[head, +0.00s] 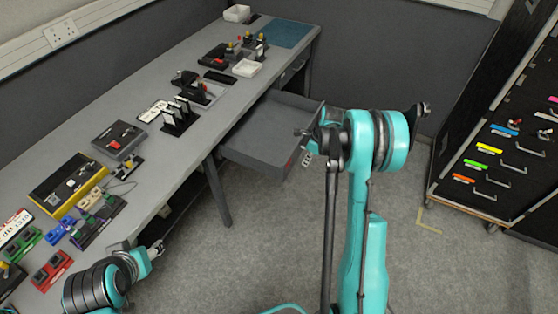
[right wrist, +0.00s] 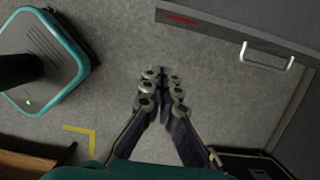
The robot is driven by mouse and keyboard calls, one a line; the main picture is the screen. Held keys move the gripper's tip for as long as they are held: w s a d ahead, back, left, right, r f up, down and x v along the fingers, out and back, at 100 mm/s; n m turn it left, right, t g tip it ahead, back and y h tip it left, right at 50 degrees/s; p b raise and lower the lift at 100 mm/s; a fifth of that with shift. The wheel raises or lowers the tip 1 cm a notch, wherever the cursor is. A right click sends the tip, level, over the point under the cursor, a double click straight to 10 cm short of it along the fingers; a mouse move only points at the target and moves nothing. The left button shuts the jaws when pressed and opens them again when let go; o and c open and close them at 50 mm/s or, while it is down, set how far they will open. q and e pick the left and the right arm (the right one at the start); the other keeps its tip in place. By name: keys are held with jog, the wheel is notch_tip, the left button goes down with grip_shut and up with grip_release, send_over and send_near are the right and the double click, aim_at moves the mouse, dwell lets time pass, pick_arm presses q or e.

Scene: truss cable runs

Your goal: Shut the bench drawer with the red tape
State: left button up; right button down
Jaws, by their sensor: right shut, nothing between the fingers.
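The bench drawer (head: 262,130) is grey and pulled well out from under the bench; its inside looks empty. Its front also shows in the right wrist view (right wrist: 225,29), with a strip of red tape (right wrist: 184,19) and a pale bar handle (right wrist: 267,56). My right gripper (head: 305,138) is at the drawer's front end in the head view. In the right wrist view its fingers (right wrist: 162,82) are shut and empty, below the drawer front in the picture. Contact cannot be told. My left gripper (head: 157,249) is low by the bench edge, far from the drawer; its fingers are too small to read.
The bench (head: 150,180) carries several devices and cable parts. A bench leg (head: 217,193) stands left of the drawer. A black cabinet (head: 500,130) with coloured labels and handles stands at the right. Open floor (head: 245,240) lies before the drawer.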

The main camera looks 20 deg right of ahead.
jog(key=f, duration=0.1)
pick_arm(q)
notch_tip(320, 180, down, 5)
jog(key=b, duration=0.4)
jog(key=shift+s+a+r+b, duration=0.1)
jog(key=shift+s+r+b, duration=0.05)
jog(key=shift+b, duration=0.2)
pick_arm(e)
send_near(290, 170)
jog(key=s+a+f, duration=0.2)
jog(key=a+f, duration=0.1)
jog(key=shift+s+a+f, duration=0.15)
jog(key=shift+s+a, duration=0.1)
jog(key=shift+w+a, duration=0.1)
